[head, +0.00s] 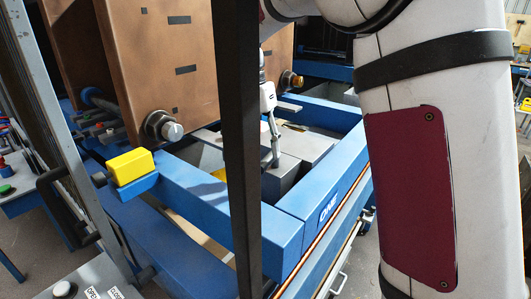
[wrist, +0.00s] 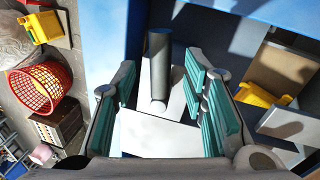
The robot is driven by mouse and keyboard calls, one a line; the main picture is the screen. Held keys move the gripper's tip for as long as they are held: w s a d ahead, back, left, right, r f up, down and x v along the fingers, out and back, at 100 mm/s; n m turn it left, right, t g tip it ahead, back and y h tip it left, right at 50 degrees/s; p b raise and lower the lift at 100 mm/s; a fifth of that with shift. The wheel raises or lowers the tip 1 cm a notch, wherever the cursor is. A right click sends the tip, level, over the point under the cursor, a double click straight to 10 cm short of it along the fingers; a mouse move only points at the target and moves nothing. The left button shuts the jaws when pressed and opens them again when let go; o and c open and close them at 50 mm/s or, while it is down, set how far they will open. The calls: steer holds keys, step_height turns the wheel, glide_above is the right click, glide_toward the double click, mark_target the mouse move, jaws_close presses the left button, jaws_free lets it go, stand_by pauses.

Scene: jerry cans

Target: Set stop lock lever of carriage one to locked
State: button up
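Carriage one is the blue frame (head: 335,180) with the "ONE" label on its side in the head view. In the wrist view, a dark grey cylindrical bar (wrist: 159,62) with a rounded, lighter end stands between my gripper's fingers. It looks like a lever handle, but I cannot tell whether it is the stop lock lever or how it is set. My gripper (wrist: 160,85) is open, its teal pads on both sides of the bar with gaps visible. In the head view my gripper (head: 272,150) is inside the frame, low over grey surfaces, partly hidden by a dark post.
A large brown plate structure (head: 185,60) with a bolt rises behind the frame. A yellow block (head: 131,166) sits at the frame's left corner. The dark post (head: 241,150) crosses the head view. A red basket (wrist: 43,87) stands on the floor left in the wrist view.

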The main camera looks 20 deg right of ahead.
steer(key=shift+s+d+f, duration=0.15)
steer(key=shift+f, duration=0.95)
jaws_close()
steer(key=shift+s+d, duration=0.1)
steer(key=d+n+t+p, duration=0.2)
steer(key=d+n+p, duration=0.3)
steer(key=n, duration=1.1)
steer(key=shift+s+d+t+p, duration=0.4)
steer(key=shift+s+d, duration=0.05)
steer(key=shift+d, duration=0.2)
steer(key=shift+r, duration=0.15)
